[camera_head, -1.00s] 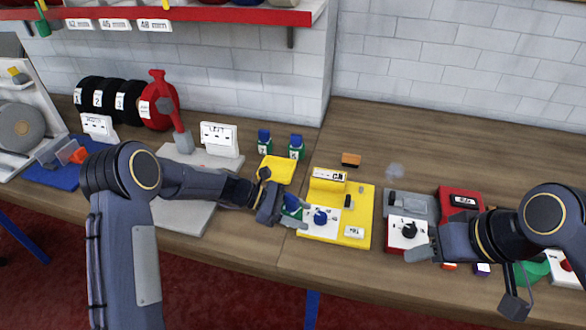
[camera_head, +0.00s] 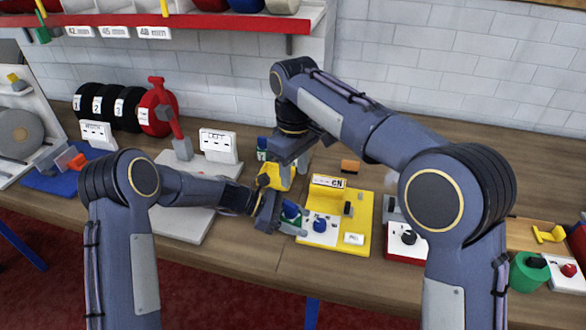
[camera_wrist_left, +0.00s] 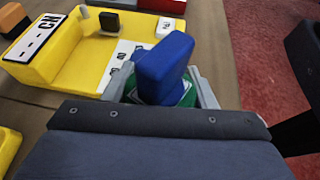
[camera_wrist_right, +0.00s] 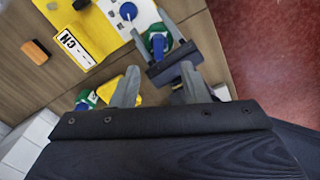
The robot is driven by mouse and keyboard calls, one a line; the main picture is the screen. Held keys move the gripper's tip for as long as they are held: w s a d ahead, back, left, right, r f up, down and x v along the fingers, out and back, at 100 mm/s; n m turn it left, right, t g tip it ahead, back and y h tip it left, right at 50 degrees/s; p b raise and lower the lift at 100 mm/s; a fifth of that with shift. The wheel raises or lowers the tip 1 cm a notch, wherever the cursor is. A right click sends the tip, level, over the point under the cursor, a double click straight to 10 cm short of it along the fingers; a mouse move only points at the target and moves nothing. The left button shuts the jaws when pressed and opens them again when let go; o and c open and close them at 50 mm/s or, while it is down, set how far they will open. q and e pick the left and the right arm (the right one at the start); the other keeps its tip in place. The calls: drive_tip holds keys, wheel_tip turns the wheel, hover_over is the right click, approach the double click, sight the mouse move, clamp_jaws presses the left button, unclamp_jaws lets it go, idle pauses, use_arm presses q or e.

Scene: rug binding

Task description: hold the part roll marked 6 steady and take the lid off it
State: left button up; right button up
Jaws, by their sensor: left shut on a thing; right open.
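A small green roll with a blue lid (camera_head: 290,212) sits in my left gripper (camera_head: 291,217), beside the yellow fixture. The left wrist view shows the blue lid (camera_wrist_left: 163,68) standing above the jaws, with the green body (camera_wrist_left: 187,95) between them. I cannot read its number. My right gripper (camera_head: 282,178) is open, just behind and above the left one. In the right wrist view its fingers (camera_wrist_right: 160,70) are apart, and the held roll (camera_wrist_right: 158,43) lies beyond their tips.
The yellow fixture (camera_head: 360,210) has a blue knob. Another blue-lidded roll (camera_head: 262,150) stands behind my grippers; it also shows in the right wrist view (camera_wrist_right: 85,100). A yellow tray (camera_head: 268,172) is partly hidden by my right gripper. A red fixture (camera_head: 400,257) is to the right.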

sight(293, 206)
wheel_tip(293, 206, down, 12)
drive_tip(key=shift+a+f, duration=0.1)
drive_tip(key=shift+a, duration=0.05)
idle(0.4)
clamp_jaws()
idle(0.4)
drive_tip(key=shift+r, duration=1.15)
drive_tip(key=shift+r, duration=0.1)
